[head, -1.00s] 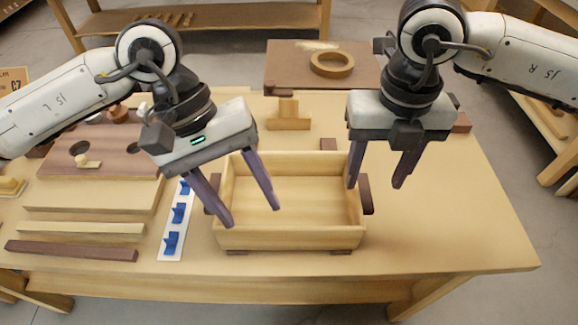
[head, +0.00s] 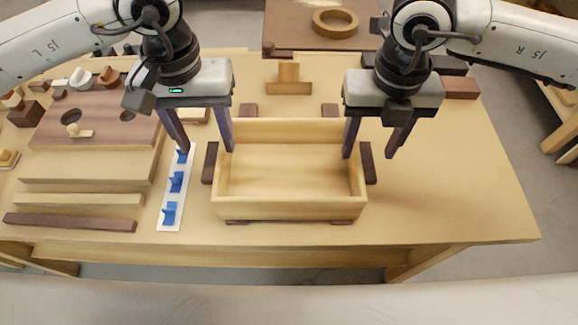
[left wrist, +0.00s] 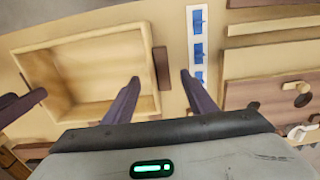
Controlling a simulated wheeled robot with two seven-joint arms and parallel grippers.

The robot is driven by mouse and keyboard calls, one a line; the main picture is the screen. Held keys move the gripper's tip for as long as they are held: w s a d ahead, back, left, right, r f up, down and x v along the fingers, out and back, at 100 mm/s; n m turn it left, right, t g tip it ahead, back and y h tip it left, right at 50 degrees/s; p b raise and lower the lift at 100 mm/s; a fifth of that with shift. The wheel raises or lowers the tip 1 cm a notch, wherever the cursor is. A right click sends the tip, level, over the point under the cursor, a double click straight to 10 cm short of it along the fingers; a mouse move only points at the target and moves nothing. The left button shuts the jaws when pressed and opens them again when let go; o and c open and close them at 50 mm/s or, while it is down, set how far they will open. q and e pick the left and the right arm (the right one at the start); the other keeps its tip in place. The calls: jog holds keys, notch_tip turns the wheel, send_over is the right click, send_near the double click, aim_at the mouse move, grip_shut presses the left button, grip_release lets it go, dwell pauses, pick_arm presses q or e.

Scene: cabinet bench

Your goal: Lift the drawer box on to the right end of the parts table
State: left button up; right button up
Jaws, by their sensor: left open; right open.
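The drawer box (head: 290,208) is an open, empty, pale wooden box sitting level at the middle of the parts table (head: 450,215). It has a dark left handle (head: 210,163) and a dark right handle (head: 368,163). My left gripper (head: 208,152) is open, its fingers on either side of the left handle; the left wrist view also shows that handle (left wrist: 162,68) between the fingertips. My right gripper (head: 368,157) is open, its fingers on either side of the right handle. I cannot tell whether any finger touches the box.
The right end of the table is bare. Left of the box lie a white strip with blue clips (head: 175,185), boards and a dark bar (head: 70,222). Small dark blocks sit at the box's front and back edges.

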aim_at(214, 160)
pick_arm(q)
jog(key=shift+f, duration=2.8)
pick_arm(e)
jog(key=shift+f, duration=2.8)
pick_arm(q)
jog(key=shift+c, duration=0.3)
pick_arm(e)
jog(key=shift+c, duration=0.3)
pick_arm(q)
grip_shut()
pick_arm(e)
grip_shut()
pick_arm(q)
jog(key=shift+r, duration=0.1)
pick_arm(e)
jog(key=shift+r, duration=0.1)
